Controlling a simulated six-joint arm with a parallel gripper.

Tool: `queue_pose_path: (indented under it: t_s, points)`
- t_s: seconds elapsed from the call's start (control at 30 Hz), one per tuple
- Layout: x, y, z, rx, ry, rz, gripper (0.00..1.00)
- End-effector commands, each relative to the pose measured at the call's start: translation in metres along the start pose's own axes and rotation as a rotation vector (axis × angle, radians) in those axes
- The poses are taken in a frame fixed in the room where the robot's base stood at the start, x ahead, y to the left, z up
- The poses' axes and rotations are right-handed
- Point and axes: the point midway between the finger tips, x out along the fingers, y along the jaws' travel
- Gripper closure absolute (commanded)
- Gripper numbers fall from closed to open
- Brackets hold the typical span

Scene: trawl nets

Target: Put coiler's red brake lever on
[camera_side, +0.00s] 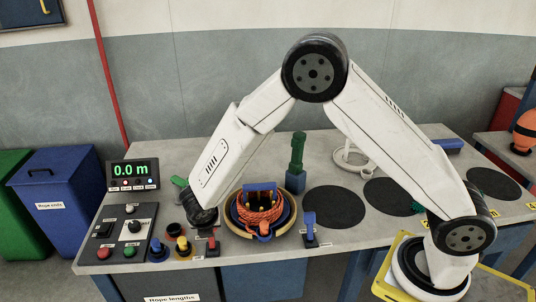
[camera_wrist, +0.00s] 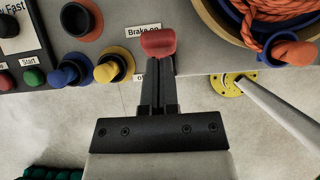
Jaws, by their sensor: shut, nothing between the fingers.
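The coiler's red brake lever (camera_wrist: 158,41) shows in the wrist view as a red knob just beyond my fingertips, beside the label "Brake on" (camera_wrist: 142,30). A second label, mostly hidden by my fingers, lies on the near side of the knob. In the side view the small red lever (camera_side: 211,243) stands at the front edge of the bench, left of the coiler (camera_side: 284,222) with its orange rope. My gripper (camera_wrist: 158,62) is shut and empty, its fingertips at the near side of the knob. I cannot tell whether they touch it. In the side view the fingers are hard to make out.
Yellow (camera_wrist: 110,68) and blue (camera_wrist: 65,73) knobs and a black knob (camera_wrist: 78,17) stand left of the lever. A blue lever (camera_side: 310,228) stands right of the coiler. A counter (camera_side: 133,172) reads 0.0 m. The floor shows beyond the bench's front edge.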

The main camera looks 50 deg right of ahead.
Motion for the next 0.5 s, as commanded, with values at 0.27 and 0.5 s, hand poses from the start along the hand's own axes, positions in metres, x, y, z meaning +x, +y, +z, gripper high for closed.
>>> queue_pose_path:
  t_s: [0.27,0.5]
  points:
    - [0.005,-0.0002,0.007,0.0,0.0,-0.001,1.0]
    - [0.0061,-0.0002,0.0089,0.0,-0.001,-0.001,1.0]
